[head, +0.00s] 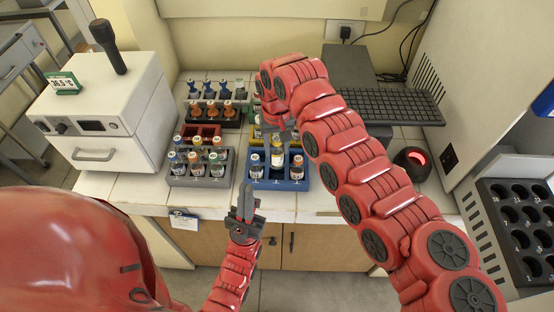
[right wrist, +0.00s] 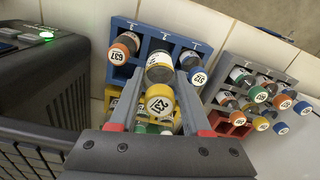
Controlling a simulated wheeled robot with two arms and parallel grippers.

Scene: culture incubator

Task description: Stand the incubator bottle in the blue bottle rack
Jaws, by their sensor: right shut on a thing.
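The blue bottle rack (head: 280,184) stands at the counter's front edge, with a bottle at its left (head: 255,167) and one at its right (head: 297,169). My right gripper (head: 279,136) is above its middle. It is shut on the yellow-capped incubator bottle (head: 277,160), marked 231 in the right wrist view (right wrist: 160,103). The bottle's body is over or in the rack's middle column. Its base is hidden, so I cannot tell whether it is seated. My left gripper (head: 246,200) is empty, its fingers close together, in front of the counter edge.
A grey rack (head: 200,182) with several bottles stands left of the blue rack. A yellow rack (right wrist: 112,97) is behind it. A white incubator box (head: 105,110) stands left, a keyboard (head: 390,106) and a red-lit device (head: 412,162) right. Bare counter lies right of the blue rack.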

